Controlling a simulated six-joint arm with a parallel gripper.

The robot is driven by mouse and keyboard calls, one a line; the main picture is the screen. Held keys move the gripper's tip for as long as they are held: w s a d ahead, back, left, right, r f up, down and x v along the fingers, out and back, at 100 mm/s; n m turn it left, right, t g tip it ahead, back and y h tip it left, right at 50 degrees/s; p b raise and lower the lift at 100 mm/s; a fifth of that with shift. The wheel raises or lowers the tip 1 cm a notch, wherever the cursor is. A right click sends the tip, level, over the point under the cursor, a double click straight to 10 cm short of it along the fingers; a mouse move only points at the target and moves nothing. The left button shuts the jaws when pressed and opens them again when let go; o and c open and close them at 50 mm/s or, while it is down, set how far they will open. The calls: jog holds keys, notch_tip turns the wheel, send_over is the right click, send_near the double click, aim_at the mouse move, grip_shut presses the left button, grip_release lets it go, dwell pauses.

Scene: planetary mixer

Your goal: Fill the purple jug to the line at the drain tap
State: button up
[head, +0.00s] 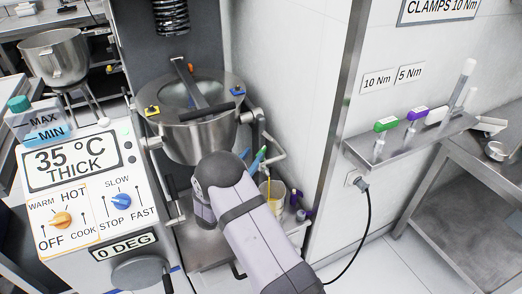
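A pale, see-through jug (277,197) with purple parts (301,214) at its right stands low beside the mixer, under the drain pipe (273,153). A thin yellow stream (268,188) runs down at the jug's mouth. A teal lever (258,163) is by the pipe, with a small blue part (245,154) to its left. The lever's exact position is unclear. My arm covers the area just left of the jug and hides my gripper. The jug's line and liquid level are too small to tell.
The mixer bowl (195,138) stands above my arm. The control panel (92,205) is at left, reading 35 °C, THICK and 0 DEG. A wall shelf (410,140) with green and purple clamps is at right. A black cable (369,225) hangs from the wall socket.

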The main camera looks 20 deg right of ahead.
jog(key=shift+s+a+f+g, duration=0.4)
jog(key=shift+s+f+g, duration=0.1)
jog(key=shift+s+f, duration=0.15)
jog(key=shift+x, duration=3.65)
jog(key=shift+r, duration=0.1)
grip_shut()
